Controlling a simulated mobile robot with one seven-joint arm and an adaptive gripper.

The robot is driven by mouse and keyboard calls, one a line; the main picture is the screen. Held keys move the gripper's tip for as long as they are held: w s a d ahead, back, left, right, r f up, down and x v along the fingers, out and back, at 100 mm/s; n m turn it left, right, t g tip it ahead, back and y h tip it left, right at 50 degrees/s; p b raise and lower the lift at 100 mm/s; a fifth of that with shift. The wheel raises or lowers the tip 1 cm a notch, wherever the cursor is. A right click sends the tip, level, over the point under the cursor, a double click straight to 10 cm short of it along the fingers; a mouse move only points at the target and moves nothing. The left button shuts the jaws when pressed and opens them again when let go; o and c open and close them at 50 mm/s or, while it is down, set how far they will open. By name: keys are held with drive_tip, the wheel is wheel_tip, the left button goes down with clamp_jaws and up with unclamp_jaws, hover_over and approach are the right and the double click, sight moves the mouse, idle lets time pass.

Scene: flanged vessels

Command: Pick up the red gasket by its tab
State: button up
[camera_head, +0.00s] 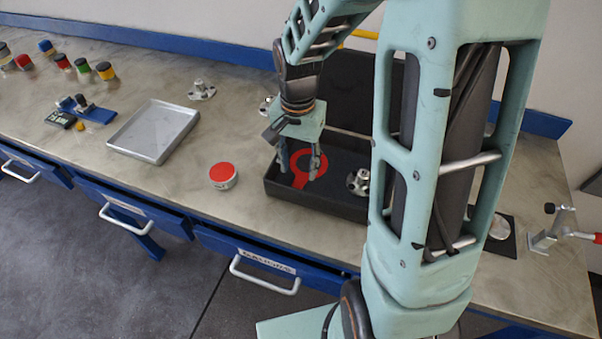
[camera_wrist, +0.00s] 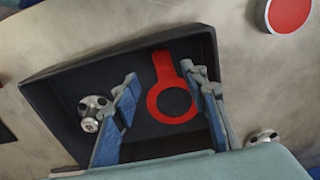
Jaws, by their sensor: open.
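The red gasket (camera_wrist: 173,104) is a flat ring with a straight tab. It lies on the floor of the black case (camera_wrist: 52,119); in the head view the gasket (camera_head: 299,180) shows partly behind my fingers, its tab towards the near wall. My gripper (camera_head: 299,163) is open above the case. In the wrist view my gripper (camera_wrist: 163,85) has its two fingers spread apart. The ring lies between the fingers, nearer the right one, and the tab points away. Nothing is held. I cannot tell the exact height of the fingertips over the gasket.
A flanged metal fitting (camera_wrist: 95,108) sits in the case, beside the gasket. The case walls stand around both. A red-lidded round tin (camera_head: 223,175) and a grey metal tray (camera_head: 153,131) stand on the bench to the left. Bare bench lies between tin and tray.

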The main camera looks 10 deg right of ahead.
sight(298, 182)
drive_tip(key=shift+w+f, duration=0.15)
drive_tip(key=shift+f, duration=1.35)
drive_tip(key=shift+w+f, duration=0.15)
drive_tip(key=shift+f, duration=1.3)
drive_tip(key=c, duration=1.1)
drive_tip(key=shift+r, duration=0.1)
